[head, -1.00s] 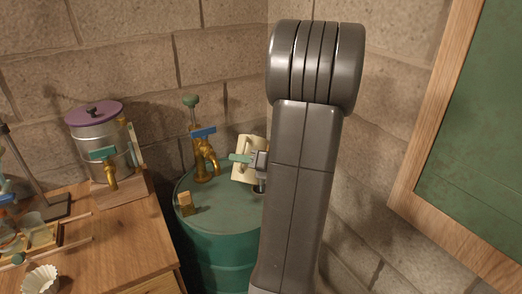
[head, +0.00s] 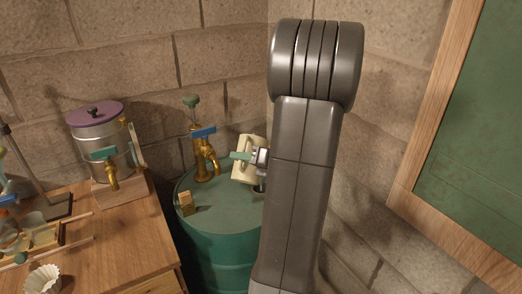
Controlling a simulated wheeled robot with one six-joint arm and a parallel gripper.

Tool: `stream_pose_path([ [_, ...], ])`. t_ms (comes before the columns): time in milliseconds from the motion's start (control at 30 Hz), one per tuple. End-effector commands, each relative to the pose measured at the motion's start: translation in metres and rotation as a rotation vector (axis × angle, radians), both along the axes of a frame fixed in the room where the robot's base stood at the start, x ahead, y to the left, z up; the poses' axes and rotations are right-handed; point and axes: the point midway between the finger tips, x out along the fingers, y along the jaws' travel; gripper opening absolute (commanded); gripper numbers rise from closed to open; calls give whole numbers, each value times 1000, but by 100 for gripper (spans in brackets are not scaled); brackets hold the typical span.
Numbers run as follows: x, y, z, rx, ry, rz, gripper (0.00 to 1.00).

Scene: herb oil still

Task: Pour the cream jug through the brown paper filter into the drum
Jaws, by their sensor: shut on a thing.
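The cream jug (head: 247,172) is held over the top of the green drum (head: 212,222), close to the brass tap, and looks tilted. My gripper (head: 251,156) is shut on it, with a green finger across its side; my arm hides the jug's right part. The right part of the drum's lid is hidden behind my arm. A small dark fitting (head: 260,188) shows on the lid just below the jug. I see no brown paper filter; one may be behind my arm. I cannot tell whether liquid is flowing.
A brass tap (head: 208,155) with a blue handle stands at the drum's back. A small tan block (head: 185,201) sits on the lid. On the wooden bench (head: 130,245) are a steel pot (head: 98,135) and a white fluted paper cup (head: 43,280). A green board (head: 480,150) hangs at right.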

Motion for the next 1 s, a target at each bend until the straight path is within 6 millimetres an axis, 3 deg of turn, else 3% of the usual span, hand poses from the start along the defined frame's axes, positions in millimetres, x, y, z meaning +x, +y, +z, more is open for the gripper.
stream_pose_path([
  [1000, 4, -1, 4, 13, 51, 0, 0],
])
